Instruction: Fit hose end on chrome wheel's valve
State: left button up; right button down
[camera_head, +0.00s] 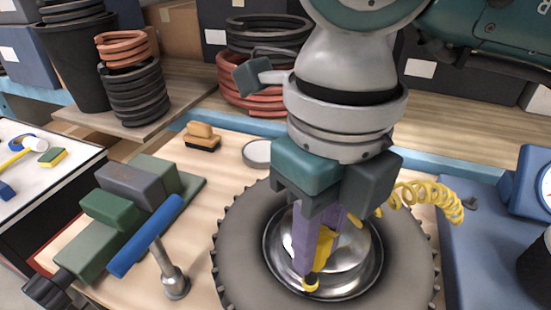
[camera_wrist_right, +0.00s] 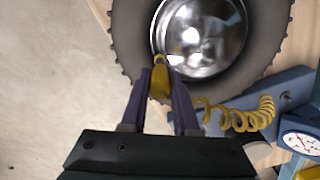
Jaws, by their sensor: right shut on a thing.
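The wheel (camera_head: 235,255) lies flat on the bench, a dark knobbly tyre around a shiny chrome hub (camera_head: 350,275). It also shows in the wrist view (camera_wrist_right: 130,40). My right gripper (camera_head: 318,260), with purple fingers, is shut on the yellow hose end (camera_head: 325,245) over the hub. In the wrist view the hose end (camera_wrist_right: 161,72) points at the near edge of the chrome. Its tip is at the rim there; I cannot tell whether it touches or sits on the valve, which is hidden. A coiled yellow hose (camera_head: 425,198) trails to the right. My left gripper is not in view.
A blue unit with a gauge (camera_head: 535,185) stands right of the wheel. A brush (camera_head: 202,138) and a round grey lid (camera_head: 257,153) lie behind. Hose coils (camera_head: 135,95) stand on the back shelf.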

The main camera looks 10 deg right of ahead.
jog(key=shift+f, duration=0.15)
dwell(0.7)
jog(key=shift+f+b, duration=0.2)
jog(key=shift+b, duration=0.25)
jog(key=shift+f, duration=0.25)
jog(key=shift+f+b, duration=0.2)
jog(key=shift+b, duration=0.25)
jog(key=shift+f+b, duration=0.4)
jog(key=shift+b, duration=0.15)
dwell(0.5)
jog(key=shift+f, duration=0.1)
jog(key=shift+f+b, duration=0.2)
jog(key=shift+b, duration=0.15)
